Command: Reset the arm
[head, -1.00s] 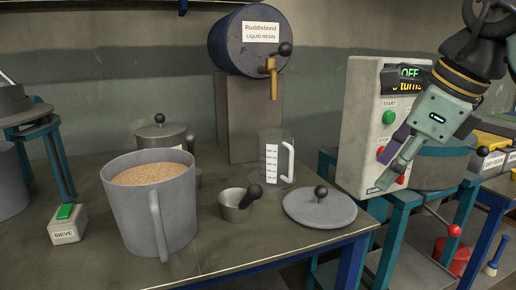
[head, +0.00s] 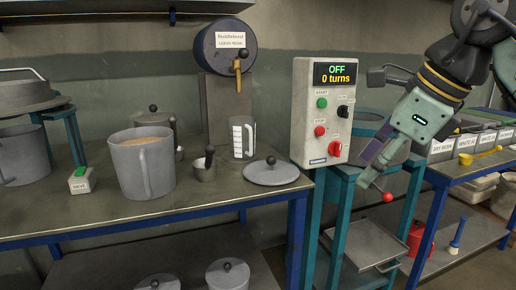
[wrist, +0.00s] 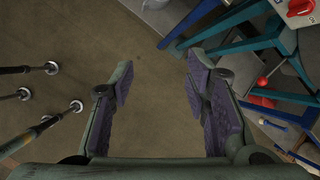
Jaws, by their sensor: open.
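My gripper (head: 372,166) hangs from my arm at the right of the head view, in front of the teal stand and just right of the control box (head: 321,112). The box display reads OFF and 0 turns. In the wrist view my gripper (wrist: 160,85) has its two purple-padded fingers wide apart. Nothing is between them but the bare floor well below.
A resin drum (head: 225,45) stands behind. Labelled bins (head: 470,142) line the right bench.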

